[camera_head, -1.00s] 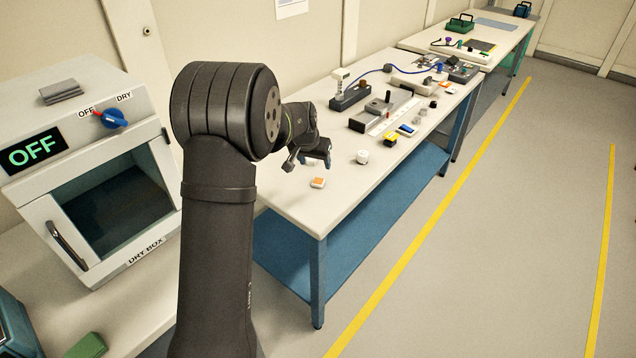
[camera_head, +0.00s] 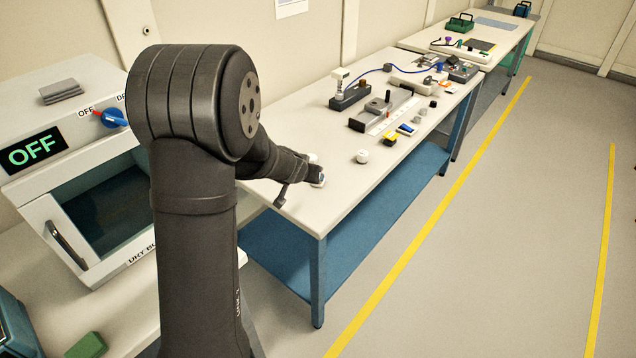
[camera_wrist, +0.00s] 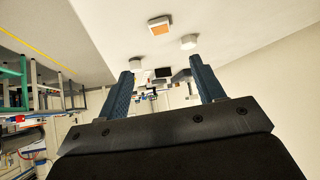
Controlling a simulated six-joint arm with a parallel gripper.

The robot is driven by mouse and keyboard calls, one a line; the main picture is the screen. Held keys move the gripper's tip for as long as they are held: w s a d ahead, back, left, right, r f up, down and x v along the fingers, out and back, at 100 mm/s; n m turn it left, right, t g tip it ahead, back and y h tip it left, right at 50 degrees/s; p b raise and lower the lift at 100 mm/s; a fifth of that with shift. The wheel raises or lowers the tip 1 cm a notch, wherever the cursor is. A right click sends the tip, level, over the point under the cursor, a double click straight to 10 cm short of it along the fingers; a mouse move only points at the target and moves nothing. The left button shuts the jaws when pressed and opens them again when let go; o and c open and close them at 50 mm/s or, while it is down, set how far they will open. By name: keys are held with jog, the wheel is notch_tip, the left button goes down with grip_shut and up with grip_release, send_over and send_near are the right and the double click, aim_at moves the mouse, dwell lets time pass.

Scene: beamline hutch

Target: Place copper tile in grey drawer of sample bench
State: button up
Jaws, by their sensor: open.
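The copper tile (camera_wrist: 159,27) shows in the wrist view as an orange-copper square on a white block, lying on the pale bench top. It is beyond my open fingers and apart from them. My gripper (camera_wrist: 166,88) is open with nothing between its blue fingers. In the head view my gripper (camera_head: 316,174) is low over the near left part of the sample bench (camera_head: 340,205) and mostly hides the tile. I cannot make out the grey drawer for certain; a long grey unit (camera_head: 378,114) stands on the bench.
A white round piece (camera_head: 362,156) stands right of my gripper, with a yellow-and-black block (camera_head: 390,139) and a blue piece (camera_head: 406,130) farther back. A dry box (camera_head: 100,200) stands at the left. The bench's front right corner is clear.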

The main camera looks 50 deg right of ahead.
jog(key=x, duration=0.9)
jog(key=shift+x, duration=2.65)
jog(key=shift+a+f, duration=0.1)
jog(key=shift+a, duration=0.1)
jog(key=c, duration=1.1)
jog(key=shift+c, duration=0.2)
jog(key=shift+r, duration=2.1)
jog(key=s+r, duration=0.6)
jog(key=s, duration=0.5)
jog(key=shift+s+r, duration=0.35)
jog(key=shift+r, duration=0.05)
